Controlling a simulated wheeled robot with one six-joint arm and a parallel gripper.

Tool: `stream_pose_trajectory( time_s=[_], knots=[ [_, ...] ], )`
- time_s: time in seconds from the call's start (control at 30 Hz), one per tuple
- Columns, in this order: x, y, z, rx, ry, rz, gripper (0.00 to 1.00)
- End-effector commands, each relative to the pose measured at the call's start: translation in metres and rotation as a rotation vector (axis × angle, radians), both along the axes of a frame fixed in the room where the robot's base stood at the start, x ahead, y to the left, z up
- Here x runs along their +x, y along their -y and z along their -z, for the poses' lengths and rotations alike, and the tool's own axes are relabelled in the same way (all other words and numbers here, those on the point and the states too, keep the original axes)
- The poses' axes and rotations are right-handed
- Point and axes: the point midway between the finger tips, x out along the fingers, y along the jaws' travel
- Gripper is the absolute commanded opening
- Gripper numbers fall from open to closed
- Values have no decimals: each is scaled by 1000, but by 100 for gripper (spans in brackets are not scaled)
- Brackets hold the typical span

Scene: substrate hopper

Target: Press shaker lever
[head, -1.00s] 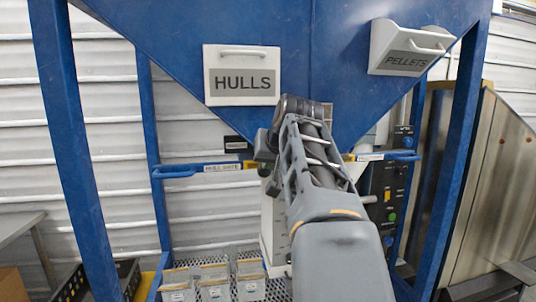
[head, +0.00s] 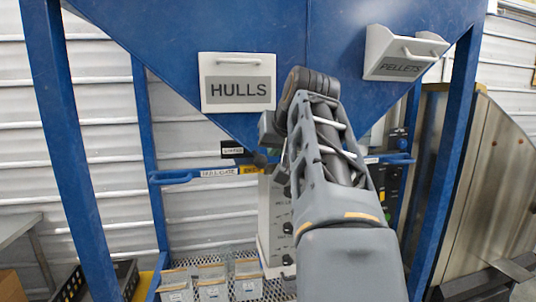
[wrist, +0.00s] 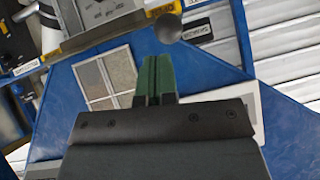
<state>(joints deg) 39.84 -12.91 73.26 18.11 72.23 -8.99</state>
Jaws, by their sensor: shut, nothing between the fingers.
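The shaker lever shows as a dark ball knob (wrist: 168,28) at the top of the wrist view, just beyond my green fingertips and apart from them in the picture. In the head view a dark knob (head: 260,160) shows beside a small black label (head: 232,149), below the HULLS door. My gripper (wrist: 157,60) is shut and empty, its two green fingers together, pointing toward the knob. In the head view my arm hides the fingers. The lever's shaft is not clearly seen.
The blue hopper (head: 180,30) carries a HULLS door (head: 238,82) and a PELLETS door (head: 405,53). A blue gate handle (head: 175,177) sticks out at left. A pale column (head: 277,225) stands below. Small bins (head: 212,290) sit on a mesh shelf.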

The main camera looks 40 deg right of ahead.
Motion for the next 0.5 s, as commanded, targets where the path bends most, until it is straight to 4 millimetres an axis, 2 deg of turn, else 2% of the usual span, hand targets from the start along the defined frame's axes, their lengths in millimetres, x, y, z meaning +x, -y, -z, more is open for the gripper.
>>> stream_pose_trajectory(
  time_s=[0.2, 0.5],
  knots=[
    [-28, -10, -21, -2, 3, -2, 0],
    [-45, -15, -35, -1, 1, -1, 0]
  ],
)
